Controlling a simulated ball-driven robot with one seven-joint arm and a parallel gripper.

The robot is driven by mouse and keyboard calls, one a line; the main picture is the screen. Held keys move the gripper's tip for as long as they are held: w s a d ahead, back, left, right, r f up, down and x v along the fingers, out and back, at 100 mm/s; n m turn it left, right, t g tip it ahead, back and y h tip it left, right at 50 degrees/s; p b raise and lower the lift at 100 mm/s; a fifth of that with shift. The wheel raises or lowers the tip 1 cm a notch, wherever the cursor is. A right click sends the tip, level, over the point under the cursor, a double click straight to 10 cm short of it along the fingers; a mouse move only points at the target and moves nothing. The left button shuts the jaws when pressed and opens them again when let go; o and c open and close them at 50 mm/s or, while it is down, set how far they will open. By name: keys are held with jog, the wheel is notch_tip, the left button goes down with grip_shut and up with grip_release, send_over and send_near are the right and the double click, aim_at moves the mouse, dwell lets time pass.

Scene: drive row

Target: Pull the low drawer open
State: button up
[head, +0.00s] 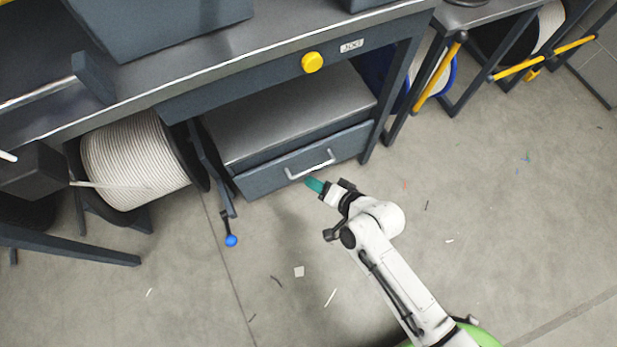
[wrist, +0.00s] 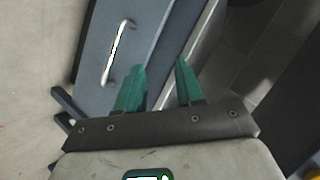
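The low drawer (head: 350,143) has a blue-grey front with a silver bar handle (head: 311,166) and sits under the workbench. Its front looks close to the cabinet, and I see no clear opening. In the wrist view the drawer front (wrist: 150,35) is ahead, with the handle (wrist: 117,52) left of my fingers. My gripper (head: 314,185) has teal fingers and is just in front of the drawer, a little below the handle. In the wrist view my gripper (wrist: 161,68) is open and empty. The handle is not between the fingers.
A cable reel (head: 135,165) stands left of the drawer. A lever with a blue knob (head: 231,240) sticks out near the drawer's left side. A yellow knob (head: 312,62) is on the bench front above. The floor (head: 480,230) is mostly clear, with small scraps.

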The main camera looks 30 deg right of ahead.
notch_tip(320, 180, down, 9)
jog(key=w+m+t+b, duration=0.2)
jog(key=m+b, duration=0.2)
jog(key=b, duration=0.1)
jog(key=m+t+h+b, duration=0.3)
jog(key=m+h+b, duration=0.1)
jog(key=m+b, duration=0.15)
send_near(309, 170)
jog(key=w+f+b, duration=0.1)
jog(key=w, duration=0.2)
jog(key=w+b, duration=0.1)
jog(key=w, duration=0.2)
jog(key=w+f, duration=0.1)
jog(key=w, duration=0.3)
jog(key=shift+d+f+b, duration=0.1)
jog(key=shift+f+b, duration=0.25)
jog(key=shift+b, duration=0.05)
jog(key=shift+c, duration=0.2)
jog(key=shift+s, duration=0.1)
grip_shut()
